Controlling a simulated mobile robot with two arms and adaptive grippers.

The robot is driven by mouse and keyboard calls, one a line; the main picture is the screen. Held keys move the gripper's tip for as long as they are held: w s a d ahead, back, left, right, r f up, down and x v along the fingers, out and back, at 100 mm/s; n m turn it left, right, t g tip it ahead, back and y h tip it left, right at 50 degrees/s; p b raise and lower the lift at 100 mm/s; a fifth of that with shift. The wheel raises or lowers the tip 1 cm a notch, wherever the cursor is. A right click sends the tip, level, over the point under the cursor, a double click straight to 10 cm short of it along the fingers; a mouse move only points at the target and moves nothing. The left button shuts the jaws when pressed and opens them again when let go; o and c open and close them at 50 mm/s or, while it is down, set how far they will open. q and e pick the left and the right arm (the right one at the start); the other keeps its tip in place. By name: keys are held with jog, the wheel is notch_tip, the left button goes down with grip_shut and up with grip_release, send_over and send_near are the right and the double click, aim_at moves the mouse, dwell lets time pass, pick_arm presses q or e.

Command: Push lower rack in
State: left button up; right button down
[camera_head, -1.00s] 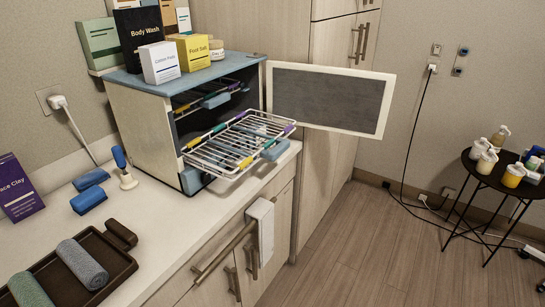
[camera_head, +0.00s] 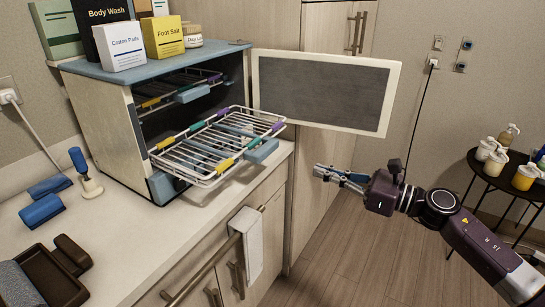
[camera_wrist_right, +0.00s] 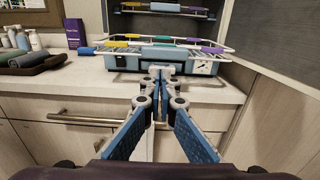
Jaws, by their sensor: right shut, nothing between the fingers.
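The lower rack (camera_head: 212,150) is a white wire rack with yellow, purple and blue clips and a blue front handle (camera_head: 262,151). It sticks out of the open warmer cabinet (camera_head: 122,125), over the counter's front edge. The rack also shows in the right wrist view (camera_wrist_right: 155,46), ahead of the fingers. My right gripper (camera_head: 318,171) is shut and empty, in front of the cabinets to the right of the rack and apart from it. Its closed fingertips show in the right wrist view (camera_wrist_right: 160,70). My left gripper is not in view.
The upper rack (camera_head: 180,93) sits inside the cabinet. The cabinet door (camera_head: 322,90) is swung open to the right. Boxes stand on the cabinet top (camera_head: 155,64). A white towel (camera_head: 247,243) hangs on a drawer handle. A round black table (camera_head: 482,168) with bottles stands at the right.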

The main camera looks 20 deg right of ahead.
aim_at(268, 154)
jog(key=p+x, duration=0.4)
jog(key=x, duration=0.7)
jog(key=shift+w+a+r, duration=0.15)
jog(key=shift+w+a, duration=0.05)
jog(key=shift+w, duration=0.15)
jog(key=shift+w+a+p, duration=0.4)
jog(key=shift+w, duration=0.1)
